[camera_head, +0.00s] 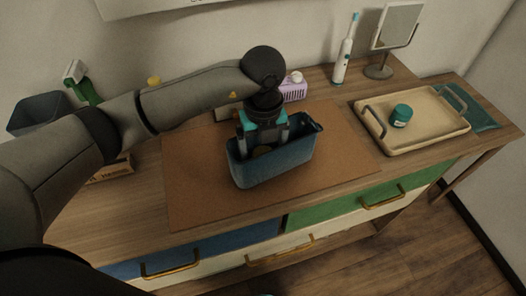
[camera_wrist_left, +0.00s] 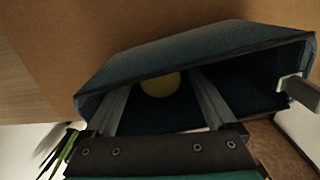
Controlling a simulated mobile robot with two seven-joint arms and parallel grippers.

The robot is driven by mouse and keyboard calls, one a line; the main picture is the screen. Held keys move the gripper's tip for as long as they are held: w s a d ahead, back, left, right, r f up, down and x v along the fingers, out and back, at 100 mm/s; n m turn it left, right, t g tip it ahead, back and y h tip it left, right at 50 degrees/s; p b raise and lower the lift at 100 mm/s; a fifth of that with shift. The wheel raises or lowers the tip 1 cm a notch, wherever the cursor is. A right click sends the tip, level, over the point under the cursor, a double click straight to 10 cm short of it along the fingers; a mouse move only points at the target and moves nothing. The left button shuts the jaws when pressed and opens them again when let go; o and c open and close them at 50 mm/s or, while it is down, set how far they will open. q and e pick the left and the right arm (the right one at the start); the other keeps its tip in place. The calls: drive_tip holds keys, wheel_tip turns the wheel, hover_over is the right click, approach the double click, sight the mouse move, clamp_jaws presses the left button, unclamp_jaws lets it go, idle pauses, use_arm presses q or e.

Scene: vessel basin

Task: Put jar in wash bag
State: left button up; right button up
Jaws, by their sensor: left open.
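A blue open-topped wash bag (camera_head: 272,172) stands on the brown mat; its rim and inside also show in the left wrist view (camera_wrist_left: 200,45). My left gripper (camera_head: 263,145) points down into its opening, with open fingers (camera_wrist_left: 160,84). A round yellow thing (camera_wrist_left: 158,86) lies inside the bag beyond and between the fingers, apart from them as far as I can see. It may be a jar lid, but its body is hidden. A small teal jar (camera_head: 401,116) stands upright on the tray at the right. My right gripper is not in view.
The beige tray (camera_head: 437,131) has raised sides and dark handles. A dark bin (camera_head: 38,112) is at the far left. The mat (camera_head: 347,160) is clear right of the bag.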

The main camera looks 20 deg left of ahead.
use_arm(q)
wheel_tip(320, 180, up, 11)
drive_tip(key=p, duration=0.1)
drive_tip(key=shift+r, duration=0.15)
drive_tip(key=shift+c, duration=0.2)
idle(1.2)
